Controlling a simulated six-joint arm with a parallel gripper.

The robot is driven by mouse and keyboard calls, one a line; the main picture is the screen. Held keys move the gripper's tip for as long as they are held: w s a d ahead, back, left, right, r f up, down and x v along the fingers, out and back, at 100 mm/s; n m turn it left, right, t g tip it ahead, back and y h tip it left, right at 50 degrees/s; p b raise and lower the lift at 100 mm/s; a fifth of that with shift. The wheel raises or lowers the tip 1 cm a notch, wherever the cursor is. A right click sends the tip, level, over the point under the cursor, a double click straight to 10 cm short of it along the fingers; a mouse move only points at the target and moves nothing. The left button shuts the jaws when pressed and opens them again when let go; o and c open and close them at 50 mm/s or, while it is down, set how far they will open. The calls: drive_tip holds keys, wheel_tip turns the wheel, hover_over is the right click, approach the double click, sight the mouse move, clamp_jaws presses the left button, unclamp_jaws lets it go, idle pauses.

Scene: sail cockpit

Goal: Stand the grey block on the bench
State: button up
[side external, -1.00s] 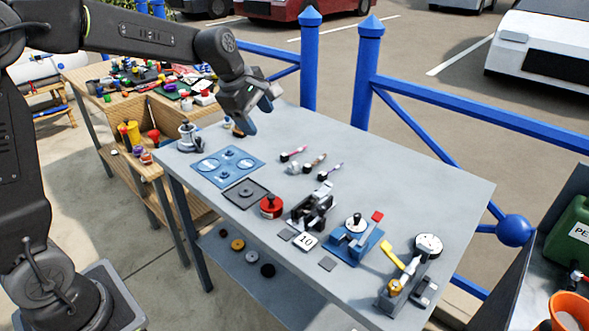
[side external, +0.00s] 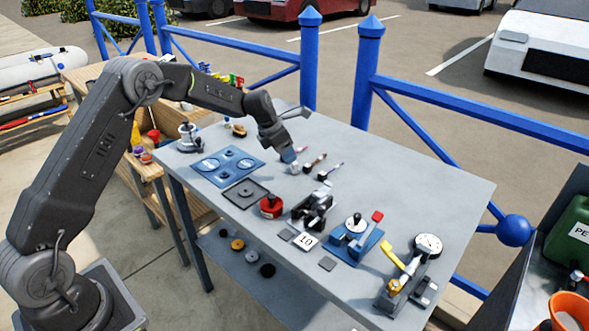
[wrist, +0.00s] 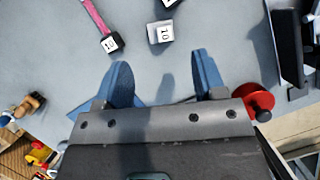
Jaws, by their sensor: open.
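In the side view my gripper (side external: 289,157) points down over the bench beside the block, partly hiding the nearby handled pieces.
A red round knob (side external: 271,206), a black clamp (side external: 312,208) and a blue plate (side external: 228,165) stand nearer the front. The bench's right rear is clear.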

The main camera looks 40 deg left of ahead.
sight(294, 167)
drive_tip(key=shift+x, duration=3.05)
drive_tip(key=shift+d, duration=0.1)
drive_tip(key=shift+c, duration=0.2)
drive_tip(key=c, duration=1)
drive_tip(key=shift+r, duration=0.1)
drive_tip(key=shift+c, duration=0.2)
drive_tip(key=shift+r, duration=0.1)
